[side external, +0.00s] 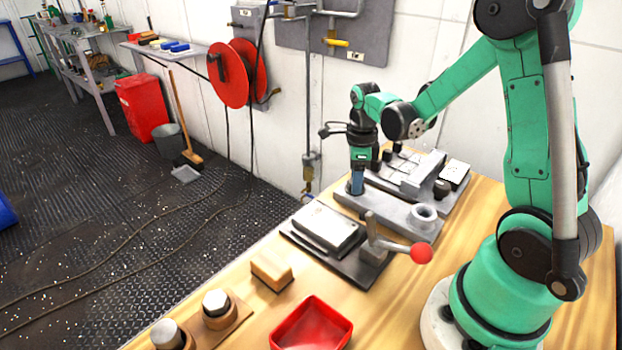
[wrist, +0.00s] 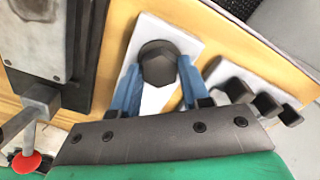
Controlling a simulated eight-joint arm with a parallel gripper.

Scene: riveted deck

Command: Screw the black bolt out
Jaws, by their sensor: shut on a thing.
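The black bolt (wrist: 158,62) shows its dark hexagonal head in the wrist view, on a pale plate (wrist: 188,42). My gripper (wrist: 157,72) has one blue finger on each side of the head and is shut on it. In the side external view my gripper (side external: 357,182) points straight down at the left end of a grey plate (side external: 385,207). The bolt is hidden there behind the fingers. The bolt's shank and its depth in the plate cannot be seen.
A clamp lever with a red knob (side external: 421,253) stands beside a grey block (side external: 327,226) on a dark base. A red tray (side external: 310,325), a wooden block (side external: 271,270) and metal cylinders (side external: 215,302) are nearer. Black hexagonal pieces (wrist: 264,104) stand right of the fingers.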

